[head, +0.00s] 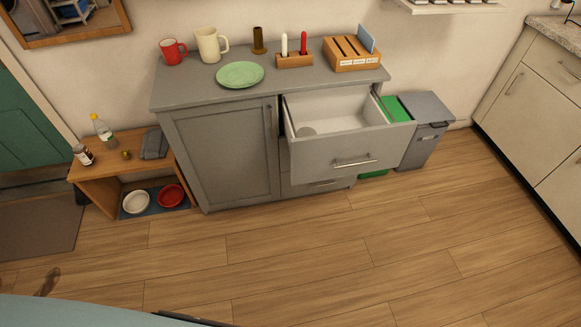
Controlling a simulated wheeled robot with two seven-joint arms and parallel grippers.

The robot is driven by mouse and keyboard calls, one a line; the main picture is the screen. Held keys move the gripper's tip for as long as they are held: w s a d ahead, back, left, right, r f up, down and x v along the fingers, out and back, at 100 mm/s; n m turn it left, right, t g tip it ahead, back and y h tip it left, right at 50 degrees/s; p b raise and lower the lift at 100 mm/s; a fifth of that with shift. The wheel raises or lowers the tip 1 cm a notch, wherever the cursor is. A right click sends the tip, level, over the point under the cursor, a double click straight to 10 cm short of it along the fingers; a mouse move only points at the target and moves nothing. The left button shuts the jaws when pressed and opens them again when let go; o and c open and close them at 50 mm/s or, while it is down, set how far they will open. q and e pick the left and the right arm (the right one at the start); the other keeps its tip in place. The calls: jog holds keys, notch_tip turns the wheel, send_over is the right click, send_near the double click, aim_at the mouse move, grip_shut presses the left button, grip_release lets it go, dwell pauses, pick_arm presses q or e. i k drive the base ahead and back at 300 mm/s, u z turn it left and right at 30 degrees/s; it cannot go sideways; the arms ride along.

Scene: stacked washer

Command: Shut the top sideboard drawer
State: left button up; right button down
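The grey sideboard (222,150) stands against the wall. Its top drawer (320,158), on the right side, is pulled far out. The drawer's front has a bar handle (354,162). Neither of my grippers can be made out in the head view.
Mugs, a green plate (240,74) and wooden holders stand on the sideboard top. A grey bin (427,108) stands to the right, close to the open drawer. A low wooden bench (125,145) with bowls stands left. The wooden floor in front is clear.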

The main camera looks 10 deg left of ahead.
aim_at(367, 142)
jog(key=u, duration=1.15)
jog(key=i, duration=0.55)
jog(key=z, duration=0.6)
